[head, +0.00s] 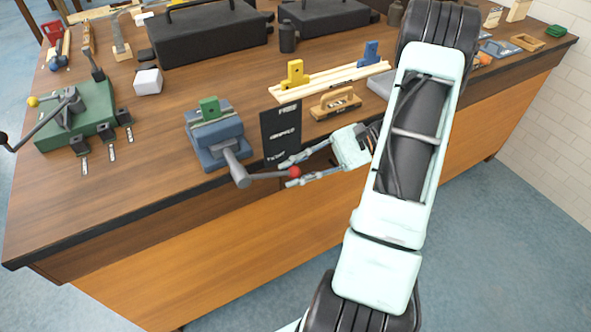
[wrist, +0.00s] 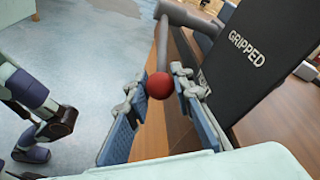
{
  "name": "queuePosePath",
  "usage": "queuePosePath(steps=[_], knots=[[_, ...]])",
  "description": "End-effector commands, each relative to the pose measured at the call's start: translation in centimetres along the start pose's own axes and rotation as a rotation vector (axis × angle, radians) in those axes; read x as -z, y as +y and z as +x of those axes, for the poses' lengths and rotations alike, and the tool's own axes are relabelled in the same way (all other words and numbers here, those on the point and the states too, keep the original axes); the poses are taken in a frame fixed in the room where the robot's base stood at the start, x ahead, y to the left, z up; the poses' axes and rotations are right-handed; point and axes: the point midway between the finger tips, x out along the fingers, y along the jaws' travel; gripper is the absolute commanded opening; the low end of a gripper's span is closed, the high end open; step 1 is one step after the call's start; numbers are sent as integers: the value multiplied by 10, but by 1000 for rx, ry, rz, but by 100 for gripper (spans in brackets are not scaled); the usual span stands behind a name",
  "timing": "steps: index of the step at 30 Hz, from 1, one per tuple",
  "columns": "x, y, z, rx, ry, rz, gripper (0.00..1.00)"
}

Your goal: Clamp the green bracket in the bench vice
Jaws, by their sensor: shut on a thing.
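The green bracket (head: 209,106) stands upright at the top of the blue-grey bench vice (head: 210,153), between its jaws; I cannot tell how tightly they press on it. The vice's grey handle (head: 265,176) points right, out past the bench's front edge, and ends in a red ball (head: 294,171). My gripper (head: 289,174) is shut on this red ball, with one finger on each side. The wrist view shows the ball (wrist: 160,86) between the fingertips and the handle (wrist: 163,45) running away from it. The bracket is not visible there.
A black sign (head: 281,135), reading "GRIPPED" in the wrist view, stands just right of the vice. A green clamp fixture (head: 80,125) and a white cube (head: 148,81) are to the left. A pale rail (head: 330,82) and wooden block (head: 335,104) lie behind my gripper.

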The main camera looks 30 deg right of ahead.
Motion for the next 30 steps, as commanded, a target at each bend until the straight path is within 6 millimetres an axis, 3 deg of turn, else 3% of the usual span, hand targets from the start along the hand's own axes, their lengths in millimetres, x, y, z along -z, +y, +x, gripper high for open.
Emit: queuePosePath(steps=[12, 13, 17, 26, 30], knots=[[1, 2, 1, 0, -5, 3, 0], [1, 2, 1, 0, -4, 3, 24], [1, 1, 1, 1, -5, 2, 38], [1, 1, 0, 2, -4, 1, 40], [1, 1, -11, 2, -4, 1, 40]])
